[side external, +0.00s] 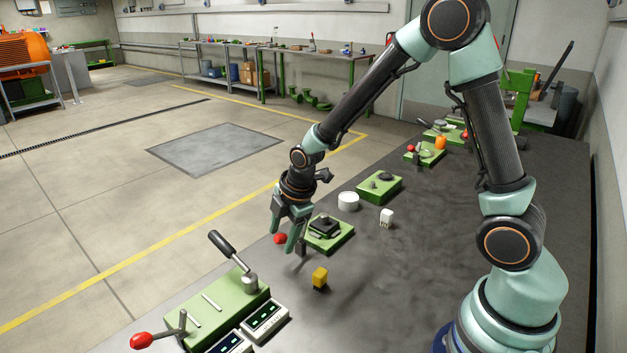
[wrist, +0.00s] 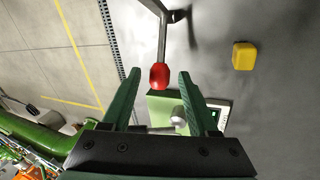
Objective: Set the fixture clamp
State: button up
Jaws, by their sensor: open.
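The clamp's red handle tip (side external: 280,239) shows between the fingers of my gripper (side external: 281,236) in the side view. In the wrist view the red tip (wrist: 160,77) also lies between the two green fingers, with a visible gap on each side. A grey metal lever (wrist: 163,42) runs from the tip to a dark pivot at the top of that view. My gripper is open and points down. A green fixture block (side external: 330,236) with a dark part on top stands just right of the fingers. The fingers partly hide the clamp in the side view.
A yellow block (side external: 319,278) stands on the dark bench in front of my gripper. A green box (side external: 222,306) with levers and display units (side external: 264,319) is at the lower left. A white cylinder (side external: 348,201), a white cube (side external: 386,217) and another green fixture (side external: 380,188) stand behind.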

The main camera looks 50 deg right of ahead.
grip_shut()
dwell(1.4)
